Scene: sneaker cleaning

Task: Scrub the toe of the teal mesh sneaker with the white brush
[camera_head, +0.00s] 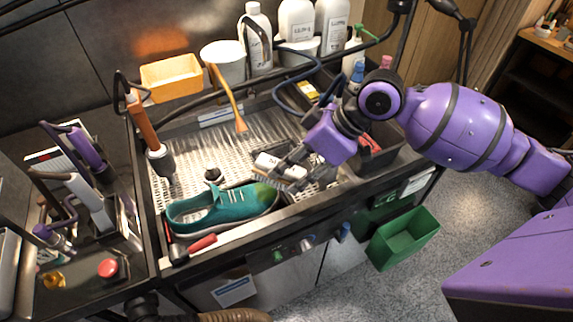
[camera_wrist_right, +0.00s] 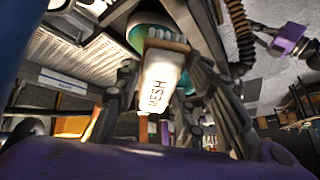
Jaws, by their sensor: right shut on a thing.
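The teal mesh sneaker (camera_head: 225,207) lies on the perforated tray (camera_head: 187,187), its toe to the right with a yellowish-green patch. My right gripper (camera_head: 290,173) is shut on the white brush (camera_head: 268,161), just behind and above the toe. In the right wrist view the brush (camera_wrist_right: 158,82) reads "MESH" between the fingers, its bristles toward the teal sneaker (camera_wrist_right: 146,33). Whether the bristles touch it I cannot tell. A purple part (camera_wrist_right: 289,39) at the upper right there looks like my left gripper; its jaws are unclear.
An orange-handled tool (camera_head: 228,103) leans from a white bucket behind the tray. A red-handled tool (camera_head: 203,242) lies along the front edge. Upright tools (camera_head: 88,195) crowd the left. White bottles (camera_head: 297,20) stand at the back. A green bin (camera_head: 404,240) hangs at front right.

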